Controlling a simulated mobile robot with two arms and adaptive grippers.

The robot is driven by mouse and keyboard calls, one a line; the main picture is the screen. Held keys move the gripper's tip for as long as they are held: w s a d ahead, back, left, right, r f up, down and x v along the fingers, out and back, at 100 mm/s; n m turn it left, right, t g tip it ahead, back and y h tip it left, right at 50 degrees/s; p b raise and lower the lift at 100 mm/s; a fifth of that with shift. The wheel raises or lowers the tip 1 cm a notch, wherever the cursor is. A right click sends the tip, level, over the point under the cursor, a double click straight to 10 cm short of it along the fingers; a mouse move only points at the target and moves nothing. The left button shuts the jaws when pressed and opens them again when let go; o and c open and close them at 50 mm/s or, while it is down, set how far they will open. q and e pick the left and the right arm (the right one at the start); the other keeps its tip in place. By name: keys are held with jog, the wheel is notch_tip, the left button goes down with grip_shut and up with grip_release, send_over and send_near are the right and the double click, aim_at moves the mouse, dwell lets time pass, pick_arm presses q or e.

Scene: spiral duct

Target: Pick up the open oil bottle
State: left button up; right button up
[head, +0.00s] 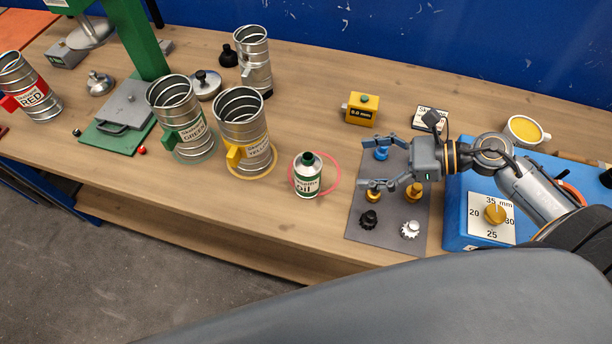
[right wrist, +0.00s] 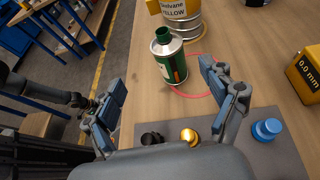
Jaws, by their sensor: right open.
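The oil bottle (head: 307,182) is green and white with a dark green neck. It stands upright on the wooden bench, at the left side of a red ring marking. In the right wrist view the bottle (right wrist: 172,64) shows an uncapped-looking neck. My right gripper (head: 368,163) is open and empty, to the right of the bottle and above the grey mat. Its fingers point toward the bottle, and the right wrist view shows the bottle beyond and between the fingertips (right wrist: 160,80). A dark arm at the left of the right wrist view appears to be my left one; its gripper (right wrist: 88,103) is partly hidden.
The yellow-labelled duct can (head: 243,135) stands just left of the bottle, beside the green-labelled can (head: 180,117). The grey mat (head: 390,212) holds blue, gold, black and silver knobs. A yellow gauge box (head: 361,109) stands behind. The bench is clear in front of the bottle.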

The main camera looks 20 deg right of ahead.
aim_at(306, 171)
jog(key=w+a+f, duration=0.1)
jog(key=a+f, duration=0.1)
jog(key=w+a+f+b, duration=0.1)
jog(key=a+f, duration=0.1)
jog(key=w+a+f+b, duration=0.1)
jog(key=w+a+f, duration=0.1)
jog(key=shift+w+a+f, duration=0.1)
jog(key=shift+a+f, duration=0.05)
jog(key=shift+a, duration=0.05)
jog(key=shift+w+a+f, duration=0.15)
jog(key=shift+a+f, duration=0.05)
jog(key=shift+a, duration=0.2)
jog(key=x, duration=0.5)
jog(key=shift+w+d, duration=0.1)
jog(key=shift+w, duration=0.1)
jog(key=shift+s+d, duration=0.1)
jog(key=c, duration=0.5)
pick_arm(q)
jog(key=f, duration=0.1)
jog(key=w+f, duration=0.1)
jog(key=f, duration=0.1)
pick_arm(e)
jog(key=c, duration=0.9)
